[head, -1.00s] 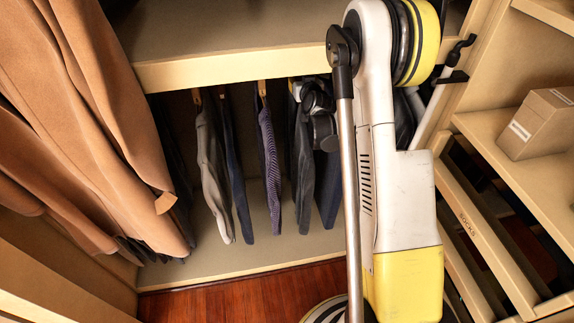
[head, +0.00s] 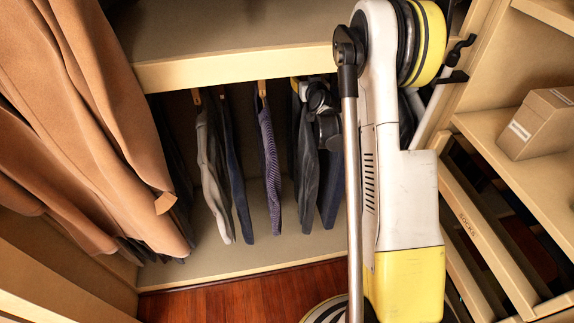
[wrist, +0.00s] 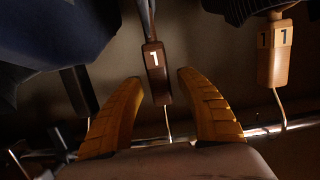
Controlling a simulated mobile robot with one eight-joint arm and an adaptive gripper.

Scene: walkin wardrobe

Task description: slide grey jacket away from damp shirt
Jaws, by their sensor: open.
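Several garments hang from the rod under the shelf. A light grey one (head: 212,170) is at the left, with a navy one (head: 238,185) beside it. A purple patterned one (head: 269,150) hangs in the middle. A dark grey one (head: 308,180) hangs to its right, close to another navy one (head: 330,190). I cannot tell for certain which is the grey jacket or the damp shirt. My arm hides part of the rod.
Tan coats (head: 85,130) fill the left side. The shelf edge (head: 235,68) runs above the garments. A box (head: 540,125) sits on the right shelf. In the wrist view another numbered hanger block (wrist: 276,60) is at the right, with the metal rod (wrist: 265,130) below.

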